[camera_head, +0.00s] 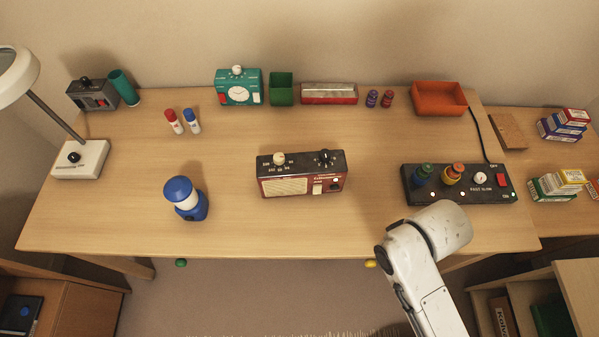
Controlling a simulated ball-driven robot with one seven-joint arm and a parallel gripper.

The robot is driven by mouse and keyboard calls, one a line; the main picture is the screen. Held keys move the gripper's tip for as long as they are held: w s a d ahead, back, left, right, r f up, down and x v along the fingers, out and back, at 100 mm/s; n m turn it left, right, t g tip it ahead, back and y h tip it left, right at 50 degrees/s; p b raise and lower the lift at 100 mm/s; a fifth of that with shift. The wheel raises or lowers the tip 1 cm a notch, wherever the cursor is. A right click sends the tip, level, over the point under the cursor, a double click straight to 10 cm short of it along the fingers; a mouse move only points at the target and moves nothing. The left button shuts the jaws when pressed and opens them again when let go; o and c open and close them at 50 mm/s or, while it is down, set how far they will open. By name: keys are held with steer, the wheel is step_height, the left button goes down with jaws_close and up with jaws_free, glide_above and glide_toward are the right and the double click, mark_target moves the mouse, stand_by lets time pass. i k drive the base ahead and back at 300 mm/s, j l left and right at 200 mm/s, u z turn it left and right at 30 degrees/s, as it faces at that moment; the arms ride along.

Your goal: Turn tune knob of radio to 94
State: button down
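The radio (301,174) stands upright near the middle of the desk, with a dark top, a red front and a cream speaker grille at its left. A cream knob (279,159) sits on the left of its top, with small pale markings around it. A black knob (324,156) sits on the right of its top, also with pale marks. The markings are too small to read, and I cannot tell which knob is the tune knob. My white arm (428,260) shows at the lower right, apart from the radio. My gripper is not in view.
Desk around the radio is clear.

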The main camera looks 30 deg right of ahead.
mark_target(278, 158)
steer(key=k+l+u, duration=0.1)
steer(key=l+u, duration=0.15)
steer(key=u, duration=0.15)
steer(key=k+l+u, duration=0.15)
steer(key=u, duration=0.3)
